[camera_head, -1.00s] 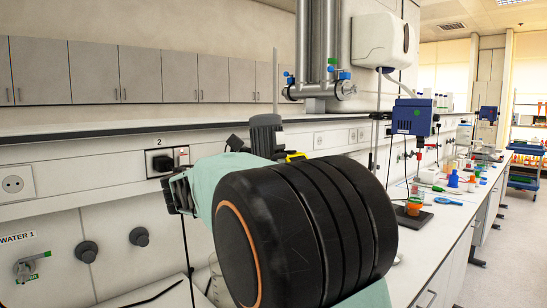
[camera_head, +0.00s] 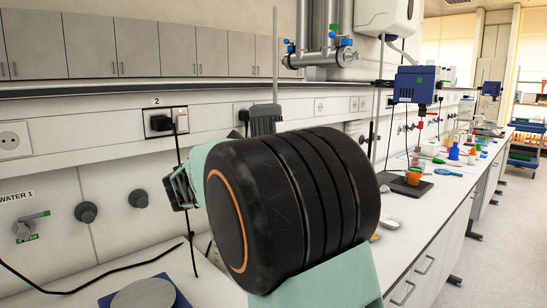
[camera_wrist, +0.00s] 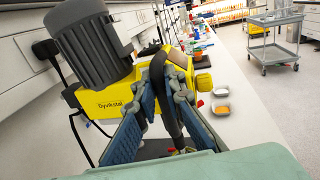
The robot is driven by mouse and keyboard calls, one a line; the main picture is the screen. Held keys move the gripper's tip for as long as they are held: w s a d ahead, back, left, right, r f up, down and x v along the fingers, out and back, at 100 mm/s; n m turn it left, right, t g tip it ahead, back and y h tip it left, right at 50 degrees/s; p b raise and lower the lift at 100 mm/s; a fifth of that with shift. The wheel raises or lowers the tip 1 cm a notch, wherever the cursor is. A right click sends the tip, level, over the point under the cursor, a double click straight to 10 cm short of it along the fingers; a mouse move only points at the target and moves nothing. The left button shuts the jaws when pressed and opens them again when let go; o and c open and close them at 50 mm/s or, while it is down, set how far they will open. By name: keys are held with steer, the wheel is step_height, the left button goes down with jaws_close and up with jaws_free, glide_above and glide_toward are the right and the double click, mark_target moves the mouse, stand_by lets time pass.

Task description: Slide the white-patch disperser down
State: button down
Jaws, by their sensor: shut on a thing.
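The disperser has a dark grey ribbed motor (camera_wrist: 88,40) and a yellow body (camera_wrist: 102,102) marked "Dyvikstal" in the wrist view. In the head view only the upper motor (camera_head: 266,120) shows behind my arm, with a thin upright rod (camera_head: 275,60) rising above it. My gripper (camera_wrist: 167,82) is shut on the disperser. Its two blue fingers close in from both sides at a dark part in front of the yellow body. No white patch shows on the disperser now. Its lower end is hidden by my arm in the head view and unclear in the wrist view.
A blue overhead device (camera_head: 414,85) stands farther along the bench above an orange cup (camera_head: 413,177). Two small dishes (camera_wrist: 222,101) sit on the bench right of the gripper. A round-plate device (camera_head: 143,297) is at front left. A trolley (camera_wrist: 274,38) stands across the aisle.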

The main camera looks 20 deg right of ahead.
steer(key=shift+f, duration=0.5)
steer(key=c, duration=2.1)
jaws_free()
steer(key=shift+o, duration=0.6)
steer(key=shift+r, duration=0.2)
steer(key=v, duration=1.2)
